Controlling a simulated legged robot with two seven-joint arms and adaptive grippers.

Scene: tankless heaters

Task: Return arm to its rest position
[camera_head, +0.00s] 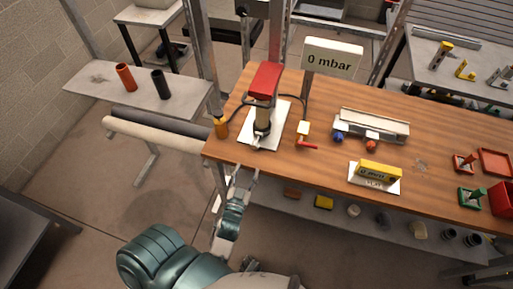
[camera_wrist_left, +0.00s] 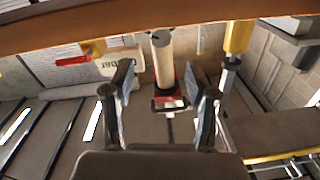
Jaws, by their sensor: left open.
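My left arm (camera_head: 170,258) comes in from the lower left of the head view. My left gripper (camera_head: 243,178) is open and empty, at the front edge of the wooden workbench (camera_head: 330,160), near its left end. In the left wrist view the two fingers of this gripper (camera_wrist_left: 160,85) stand apart with nothing held between them. The upright device with a red top (camera_head: 264,80) stands on a white plate on the bench, beyond the gripper. In the wrist view its pale cylinder (camera_wrist_left: 162,58) shows behind the fingers, upside down. My right gripper is not in view.
A valve with a red lever (camera_head: 304,132), a white block (camera_head: 372,124) and a yellow gauge (camera_head: 380,171) are on the bench. A lower shelf (camera_head: 330,225) holds small parts. Open floor (camera_head: 95,190) lies left.

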